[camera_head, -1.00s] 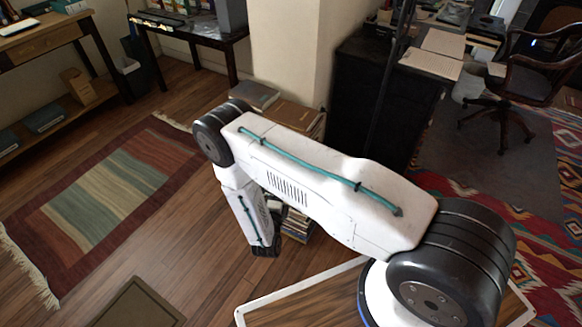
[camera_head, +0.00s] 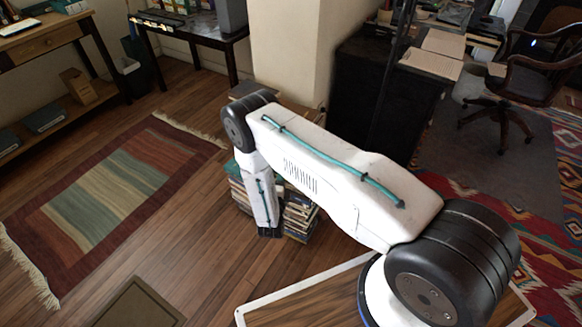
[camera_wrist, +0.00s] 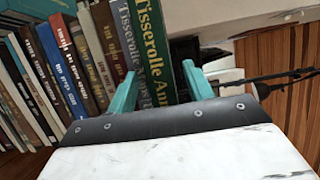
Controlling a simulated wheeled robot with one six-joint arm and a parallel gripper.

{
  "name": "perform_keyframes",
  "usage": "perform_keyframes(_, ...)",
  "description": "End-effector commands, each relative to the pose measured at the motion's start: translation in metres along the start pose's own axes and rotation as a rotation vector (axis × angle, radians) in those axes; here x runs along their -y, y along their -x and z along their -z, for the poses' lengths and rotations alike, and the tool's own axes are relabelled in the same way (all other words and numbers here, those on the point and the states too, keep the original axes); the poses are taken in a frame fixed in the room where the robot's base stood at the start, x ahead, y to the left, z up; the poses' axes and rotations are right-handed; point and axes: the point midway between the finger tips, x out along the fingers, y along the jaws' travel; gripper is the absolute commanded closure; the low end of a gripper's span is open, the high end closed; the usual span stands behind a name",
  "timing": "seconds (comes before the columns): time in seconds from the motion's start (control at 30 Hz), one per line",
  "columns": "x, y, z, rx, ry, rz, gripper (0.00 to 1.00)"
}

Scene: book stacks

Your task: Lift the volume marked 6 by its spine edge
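Several books stand in a row in the wrist view, spines toward me and tilted. A green volume (camera_wrist: 153,45) lettered "Tisserolle Ann…" stands at the right end, beside a grey volume (camera_wrist: 128,40) with similar lettering. No number 6 is readable on any spine; the lower spines are hidden by my gripper. My gripper (camera_wrist: 159,69) has its teal fingers spread apart, with the green spine showing between them and a gap by the right finger. In the head view the book stacks (camera_head: 299,218) stand on the floor on both sides of my forearm, which hides part of them.
A blue book (camera_wrist: 66,70) and other dark volumes fill the row's left. A dark cabinet (camera_head: 365,95) and a pillar (camera_head: 285,50) stand behind the stacks. A striped rug (camera_head: 110,190) lies left.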

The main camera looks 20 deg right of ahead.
Motion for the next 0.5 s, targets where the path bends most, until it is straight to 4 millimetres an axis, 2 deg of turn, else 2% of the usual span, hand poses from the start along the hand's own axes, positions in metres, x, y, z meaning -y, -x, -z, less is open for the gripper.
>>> perform_keyframes(0.03, 0.0005, -0.0005, 0.0001, -0.001, -0.001, 0.001, 0.64)
perform_keyframes(0.17, 0.0005, -0.0003, 0.0000, -0.001, -0.001, 0.002, 1.00)
perform_keyframes(0.5, 0.0018, -0.0003, -0.0008, 0.000, -0.001, 0.003, 1.00)
